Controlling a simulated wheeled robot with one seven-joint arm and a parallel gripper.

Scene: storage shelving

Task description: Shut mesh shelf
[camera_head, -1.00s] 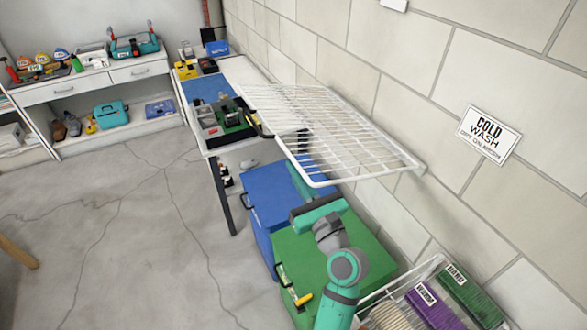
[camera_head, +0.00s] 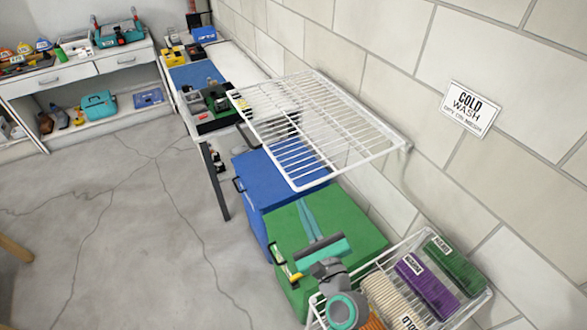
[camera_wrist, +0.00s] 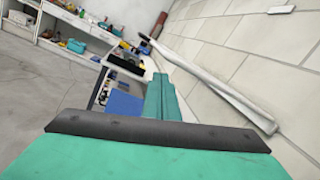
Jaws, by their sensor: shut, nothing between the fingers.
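The mesh shelf (camera_head: 350,167) is a white wire rack on the block wall, standing out from it roughly level above the boxes. In the wrist view the shelf (camera_wrist: 212,83) shows nearly edge-on as a white bar to the right of my fingers. My gripper (camera_head: 304,205) is teal with a grey wrist. Its fingers are together and empty, pointing away over the green box, in front of and below the shelf's near edge in the head view. In the wrist view the fingers (camera_wrist: 160,85) look apart from the shelf.
A green box (camera_head: 355,225) and a blue box (camera_head: 265,180) stand below the shelf. A white wire basket (camera_head: 484,303) with labelled items is at the lower right. A workbench (camera_head: 222,135) with tools stands beyond. The concrete floor (camera_head: 120,230) on the left is clear.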

